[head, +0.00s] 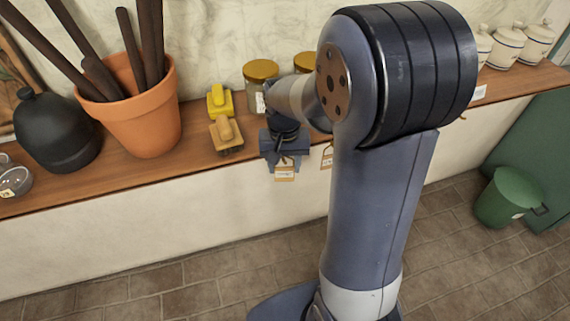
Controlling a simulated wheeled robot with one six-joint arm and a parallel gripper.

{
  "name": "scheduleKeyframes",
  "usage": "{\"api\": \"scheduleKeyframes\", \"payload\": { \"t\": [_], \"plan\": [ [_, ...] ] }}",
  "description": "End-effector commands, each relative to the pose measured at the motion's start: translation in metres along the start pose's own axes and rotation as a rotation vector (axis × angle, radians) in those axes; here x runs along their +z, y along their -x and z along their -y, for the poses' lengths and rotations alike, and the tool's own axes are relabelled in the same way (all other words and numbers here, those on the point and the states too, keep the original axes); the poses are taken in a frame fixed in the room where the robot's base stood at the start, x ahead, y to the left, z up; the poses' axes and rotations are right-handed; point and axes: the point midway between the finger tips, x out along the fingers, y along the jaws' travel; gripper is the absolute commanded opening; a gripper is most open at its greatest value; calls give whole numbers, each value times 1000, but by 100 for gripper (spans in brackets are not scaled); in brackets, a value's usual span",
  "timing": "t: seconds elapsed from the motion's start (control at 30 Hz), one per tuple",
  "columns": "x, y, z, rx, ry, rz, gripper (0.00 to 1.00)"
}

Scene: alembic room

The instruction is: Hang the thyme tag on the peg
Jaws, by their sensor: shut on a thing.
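My gripper (284,157) is at the front edge of the wooden shelf, to the left of my upright arm link. It is shut on a small tan tag (285,173) with a pale label, which hangs below the fingers in front of the white wall. The writing on it is too small to read, so I cannot confirm that it is the thyme tag. A second similar tag (326,159) hangs at the shelf edge just to the right, partly hidden by my arm. I cannot make out the peg.
A green bin (511,198) stands on the floor at right.

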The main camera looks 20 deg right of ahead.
Motion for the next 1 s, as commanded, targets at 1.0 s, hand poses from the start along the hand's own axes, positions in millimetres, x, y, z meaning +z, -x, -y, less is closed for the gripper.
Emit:
{"api": "scheduleKeyframes", "payload": {
  "t": [1.0],
  "plan": [
    [-10, -8, 3, 0, 0, -1, 25]
  ]
}}
